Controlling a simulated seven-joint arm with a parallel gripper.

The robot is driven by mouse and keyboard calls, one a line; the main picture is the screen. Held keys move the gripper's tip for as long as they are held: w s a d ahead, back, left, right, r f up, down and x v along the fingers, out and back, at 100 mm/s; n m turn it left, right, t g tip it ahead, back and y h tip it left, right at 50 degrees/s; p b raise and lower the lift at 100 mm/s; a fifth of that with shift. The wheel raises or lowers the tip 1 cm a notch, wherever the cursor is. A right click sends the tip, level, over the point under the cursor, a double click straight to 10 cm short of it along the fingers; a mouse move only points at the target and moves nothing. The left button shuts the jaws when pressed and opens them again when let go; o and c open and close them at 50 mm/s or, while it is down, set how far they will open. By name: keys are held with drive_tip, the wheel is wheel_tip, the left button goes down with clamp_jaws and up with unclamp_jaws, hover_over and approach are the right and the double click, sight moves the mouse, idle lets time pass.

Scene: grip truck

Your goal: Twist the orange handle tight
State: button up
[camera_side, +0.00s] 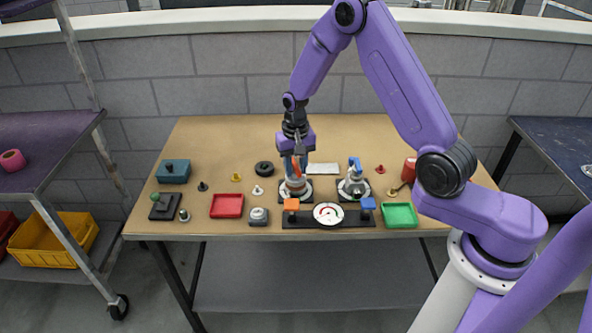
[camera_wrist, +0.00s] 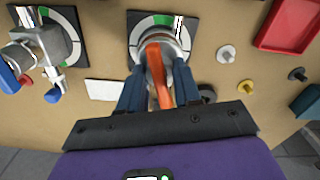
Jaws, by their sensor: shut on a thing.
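The orange handle (camera_wrist: 158,75) sits on top of a round metal fixture (camera_wrist: 176,40) in the wrist view. The fixture stands on a black plate (camera_wrist: 136,22) with a white and green ring. My gripper (camera_wrist: 158,82) points down with its blue fingers on both sides of the handle and is shut on it. In the side view my gripper (camera_side: 295,160) is over the left fixture (camera_side: 296,188), and its fingers hide most of the orange handle.
A second fixture (camera_side: 354,186) with a blue handle stands close on the right. A red tray (camera_side: 227,206), a green tray (camera_side: 400,215), a black ring (camera_side: 264,168) and several small knobs surround the work. The table's back left is clear.

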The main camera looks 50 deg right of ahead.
sight(296, 165)
drive_tip(key=shift+m, duration=3.1)
drive_tip(key=o, duration=0.7)
drive_tip(key=shift+r, duration=3.75)
